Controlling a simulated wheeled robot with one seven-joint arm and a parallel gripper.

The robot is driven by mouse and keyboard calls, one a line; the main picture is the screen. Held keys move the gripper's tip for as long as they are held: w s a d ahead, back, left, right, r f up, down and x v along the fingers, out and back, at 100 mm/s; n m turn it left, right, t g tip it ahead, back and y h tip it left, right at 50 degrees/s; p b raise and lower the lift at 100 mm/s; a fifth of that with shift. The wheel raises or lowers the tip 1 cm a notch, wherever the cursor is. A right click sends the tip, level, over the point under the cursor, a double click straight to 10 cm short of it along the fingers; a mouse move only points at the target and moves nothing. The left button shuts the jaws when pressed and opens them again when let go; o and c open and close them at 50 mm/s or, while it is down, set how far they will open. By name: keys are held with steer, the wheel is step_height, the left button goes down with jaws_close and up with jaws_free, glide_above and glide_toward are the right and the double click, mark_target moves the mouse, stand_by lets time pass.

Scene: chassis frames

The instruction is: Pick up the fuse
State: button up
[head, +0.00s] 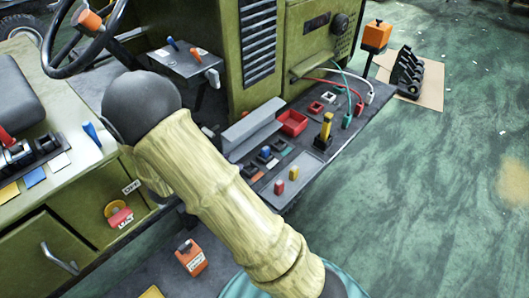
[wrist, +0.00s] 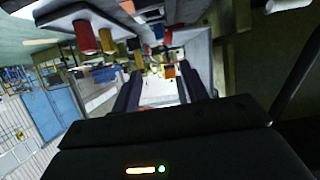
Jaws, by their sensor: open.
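Two small upright cylinders that look like fuses, one red (head: 279,187) and one yellow (head: 293,173), stand on a grey tray (head: 304,184) on the low shelf. A blue one (head: 266,152) sits in a row of dark holders behind them. I cannot tell which one the task means. In the wrist view, a red cylinder (wrist: 85,38) and a yellow one (wrist: 105,40) show at the upper left, outside my jaws. My gripper (wrist: 160,82) is open, its dark fingers apart, with no object visibly held. My pale arm hides part of the shelf in the head view, where my gripper is not visible.
A red bin (head: 292,123), a yellow-handled switch (head: 326,130) and cables crowd the shelf (head: 318,150). The green cabinet (head: 222,60) rises behind it. A steering wheel (head: 82,35) is at the upper left. Green floor (head: 430,200) is open to the right.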

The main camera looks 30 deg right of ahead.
glide_toward(263, 149)
steer(key=x, duration=0.5)
steer(key=shift+d+f, duration=0.1)
steer(key=shift+d, duration=0.05)
steer(key=x, duration=0.5)
steer(key=shift+d+f, duration=0.15)
steer(key=shift+d, duration=0.2)
stand_by(0.4)
jaws_close()
